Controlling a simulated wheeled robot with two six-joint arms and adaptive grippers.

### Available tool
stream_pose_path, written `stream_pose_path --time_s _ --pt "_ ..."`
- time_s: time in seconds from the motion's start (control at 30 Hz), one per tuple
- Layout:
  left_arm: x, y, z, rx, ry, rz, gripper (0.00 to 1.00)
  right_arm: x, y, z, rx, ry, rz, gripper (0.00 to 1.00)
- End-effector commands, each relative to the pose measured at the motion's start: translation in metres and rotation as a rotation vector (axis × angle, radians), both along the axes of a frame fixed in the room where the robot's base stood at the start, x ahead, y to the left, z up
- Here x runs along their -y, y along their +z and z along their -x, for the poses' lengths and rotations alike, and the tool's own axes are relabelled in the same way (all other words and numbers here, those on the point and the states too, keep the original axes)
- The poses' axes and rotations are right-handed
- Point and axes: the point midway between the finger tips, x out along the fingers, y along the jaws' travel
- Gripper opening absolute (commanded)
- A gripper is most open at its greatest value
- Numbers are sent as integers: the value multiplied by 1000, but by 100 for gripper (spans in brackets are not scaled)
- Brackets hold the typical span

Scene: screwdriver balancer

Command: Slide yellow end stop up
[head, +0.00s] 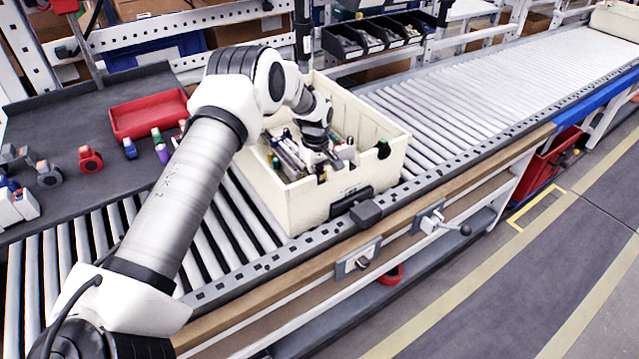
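I cannot make out a yellow end stop in the head view. My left arm reaches in from the lower left, and its gripper (330,161) points down inside a cream crate (300,208). The gripper is among the small items in the crate. Its fingers are too small and too mixed with these items to tell whether they are open, shut or holding something. A dark vertical tool or post (304,32) hangs behind the crate, its lower part partly hidden by the arm. My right gripper is not in view.
The crate stands on a roller conveyor (500,88), clear to the right. A red tray (148,115), coloured bottles and tape dispensers are on the dark table (70,105) at left. Black bins (370,38) hang behind. Metal latches (358,259) sit on the front rail.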

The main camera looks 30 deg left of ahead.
Motion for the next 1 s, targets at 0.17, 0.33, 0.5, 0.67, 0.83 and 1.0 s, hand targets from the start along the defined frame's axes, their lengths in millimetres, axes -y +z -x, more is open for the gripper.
stream_pose_path --time_s 0.17,0.33,0.5,0.67,0.83,1.0 --pt "0 0 0 1 0 -1 0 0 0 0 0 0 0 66" --pt "-3 0 -1 1 0 -1 0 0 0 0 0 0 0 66" --pt "-5 0 -2 1 0 -1 0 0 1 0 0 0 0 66" --pt "-6 0 -3 1 0 -1 0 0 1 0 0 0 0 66" --pt "-6 0 -3 1 0 -1 0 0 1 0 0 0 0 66" --pt "-6 0 -3 1 0 -1 0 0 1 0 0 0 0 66"
